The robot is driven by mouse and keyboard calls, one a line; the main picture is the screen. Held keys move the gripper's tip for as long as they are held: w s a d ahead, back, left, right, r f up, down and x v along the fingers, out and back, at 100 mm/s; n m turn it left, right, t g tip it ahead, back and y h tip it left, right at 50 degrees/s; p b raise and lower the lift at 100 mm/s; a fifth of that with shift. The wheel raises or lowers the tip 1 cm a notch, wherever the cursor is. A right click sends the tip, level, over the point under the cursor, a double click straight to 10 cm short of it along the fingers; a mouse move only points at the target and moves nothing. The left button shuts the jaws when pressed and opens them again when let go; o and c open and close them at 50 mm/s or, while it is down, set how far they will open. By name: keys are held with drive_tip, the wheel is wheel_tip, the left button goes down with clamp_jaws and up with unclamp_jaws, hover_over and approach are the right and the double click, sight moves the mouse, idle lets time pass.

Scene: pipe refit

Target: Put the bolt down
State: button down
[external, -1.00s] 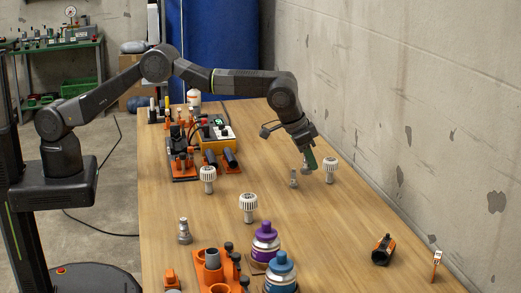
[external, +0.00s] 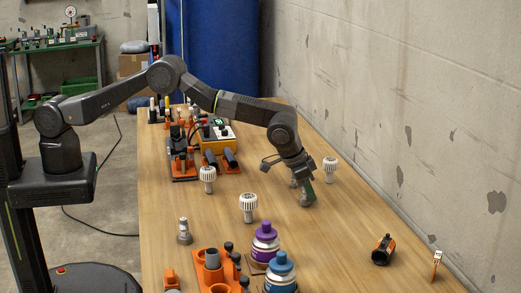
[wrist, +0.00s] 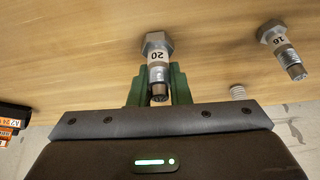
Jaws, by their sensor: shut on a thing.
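My gripper (external: 306,196) is low over the right half of the wooden table, pointing down. In the wrist view its green fingers (wrist: 157,85) are shut on a silver bolt (wrist: 157,43) labelled 20. The bolt's hex head points away from my palm and its shank lies between the fingers. In the external view this bolt is mostly hidden by the fingers, close to the tabletop; I cannot tell whether it touches. A second bolt (wrist: 281,50), labelled 16, stands head down beside it, apart from my gripper.
White ribbed-topped parts stand at the left (external: 208,178), middle (external: 249,206) and right (external: 330,168). Purple-capped (external: 265,240) and blue-capped (external: 281,271) bottles and an orange fixture (external: 213,277) are at the front.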

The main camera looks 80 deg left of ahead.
drive_tip(key=shift+f, duration=0.15)
drive_tip(key=c, duration=1.4)
unclamp_jaws()
drive_tip(key=shift+o, duration=0.2)
drive_tip(key=b+v, duration=0.1)
drive_tip(key=v, duration=1.1)
drive_tip(key=shift+r+b, duration=0.2)
drive_tip(key=shift+b, duration=0.1)
drive_tip(key=shift+o, duration=0.2)
drive_tip(key=shift+w, duration=0.1)
